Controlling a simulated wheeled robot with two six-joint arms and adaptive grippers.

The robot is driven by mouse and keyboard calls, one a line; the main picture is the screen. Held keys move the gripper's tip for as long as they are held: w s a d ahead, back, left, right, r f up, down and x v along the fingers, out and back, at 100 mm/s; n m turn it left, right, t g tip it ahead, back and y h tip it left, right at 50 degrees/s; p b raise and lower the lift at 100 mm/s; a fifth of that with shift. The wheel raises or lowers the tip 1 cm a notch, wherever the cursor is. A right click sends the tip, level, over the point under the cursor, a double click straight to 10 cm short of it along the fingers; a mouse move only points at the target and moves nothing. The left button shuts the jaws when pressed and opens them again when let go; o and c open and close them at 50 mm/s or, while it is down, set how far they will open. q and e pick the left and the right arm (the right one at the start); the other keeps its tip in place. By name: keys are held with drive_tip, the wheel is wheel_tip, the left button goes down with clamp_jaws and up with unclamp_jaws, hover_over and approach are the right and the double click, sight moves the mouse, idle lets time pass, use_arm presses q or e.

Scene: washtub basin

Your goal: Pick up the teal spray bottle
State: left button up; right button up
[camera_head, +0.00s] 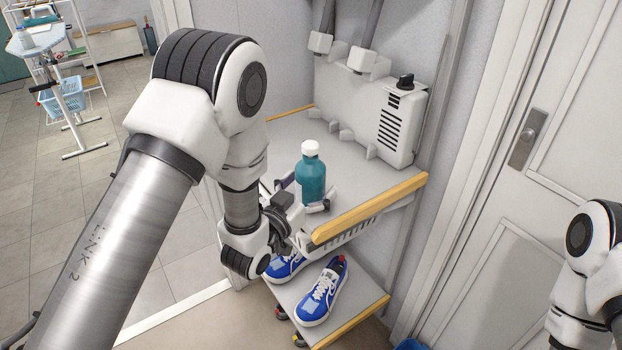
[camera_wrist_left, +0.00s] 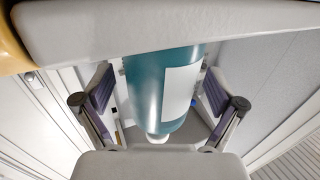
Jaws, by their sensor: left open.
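The teal bottle (camera_head: 311,178) with a white cap stands upright on the upper grey shelf in the head view. No spray trigger can be made out on it. My left gripper (camera_head: 306,196) is open at the bottle's lower part, with its fingers to either side. In the left wrist view the bottle (camera_wrist_left: 160,85) shows a white label and lies between the two open fingers of my left gripper (camera_wrist_left: 158,105), with gaps visible on both sides. It is not gripped. My right arm shows at the right edge of the head view, but its gripper is out of sight.
The upper shelf (camera_head: 285,130) has a yellow front edge (camera_head: 368,208). A white panel with a black knob (camera_head: 405,82) stands behind it. Blue shoes (camera_head: 322,292) sit on the lower shelf. A door (camera_head: 545,130) is at right; a rack with a blue basket (camera_head: 65,97) stands far left.

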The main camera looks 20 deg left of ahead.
use_arm(q)
drive_tip(key=shift+w+d, duration=0.1)
drive_tip(key=shift+w, duration=0.2)
drive_tip(key=shift+s, duration=0.1)
drive_tip(key=shift+c, duration=1)
drive_tip(key=c, duration=1.4)
drive_tip(key=shift+o, duration=0.2)
